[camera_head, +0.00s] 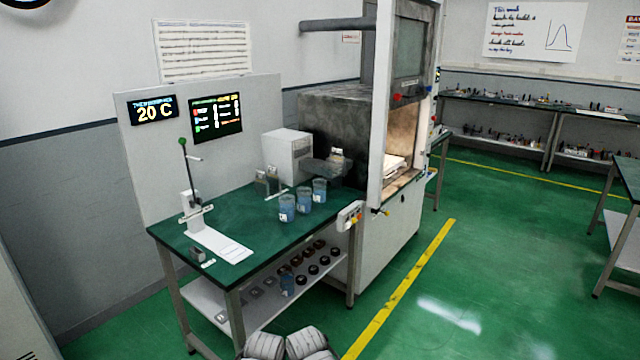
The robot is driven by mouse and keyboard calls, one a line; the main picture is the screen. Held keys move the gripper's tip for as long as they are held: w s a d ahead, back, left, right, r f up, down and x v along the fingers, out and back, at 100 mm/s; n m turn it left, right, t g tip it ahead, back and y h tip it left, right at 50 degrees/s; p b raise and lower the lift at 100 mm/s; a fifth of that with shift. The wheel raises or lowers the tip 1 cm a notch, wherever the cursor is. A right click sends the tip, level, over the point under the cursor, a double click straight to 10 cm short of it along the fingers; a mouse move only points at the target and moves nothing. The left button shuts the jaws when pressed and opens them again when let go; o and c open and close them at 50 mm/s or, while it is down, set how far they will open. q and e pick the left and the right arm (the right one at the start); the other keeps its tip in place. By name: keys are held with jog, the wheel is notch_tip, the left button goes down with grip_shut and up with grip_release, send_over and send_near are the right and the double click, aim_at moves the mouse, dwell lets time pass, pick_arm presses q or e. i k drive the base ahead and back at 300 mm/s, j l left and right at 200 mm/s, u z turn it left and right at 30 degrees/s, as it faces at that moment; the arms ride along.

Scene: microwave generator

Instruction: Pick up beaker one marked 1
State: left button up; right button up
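Three beakers with blue liquid stand upright in a slanting row on the green-topped bench (235,200). The front beaker (287,209) is leftmost, the middle beaker (304,202) is behind it to the right, and the back beaker (319,190) is farthest right. They carry small white labels, but the numbers are too small to read, so I cannot tell which is marked 1.
A white stand with a lever (192,210) is at the bench's left. A white box (287,155) is behind the beakers, and a large open-fronted cabinet (405,110) is on the right.

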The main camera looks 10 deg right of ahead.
aim_at(319, 184)
jog(key=i+l+z, duration=0.15)
jog(key=i+l, duration=0.2)
jog(key=i+l+z, duration=0.15)
jog(key=i+l, duration=0.15)
jog(key=i, duration=0.15)
jog(key=i+l+z, duration=0.15)
jog(key=i, duration=0.25)
jog(key=i+l+z, duration=0.15)
jog(key=i, duration=0.3)
jog(key=i+l+z, duration=0.15)
jog(key=i, duration=0.3)
jog(key=i+j, duration=0.3)
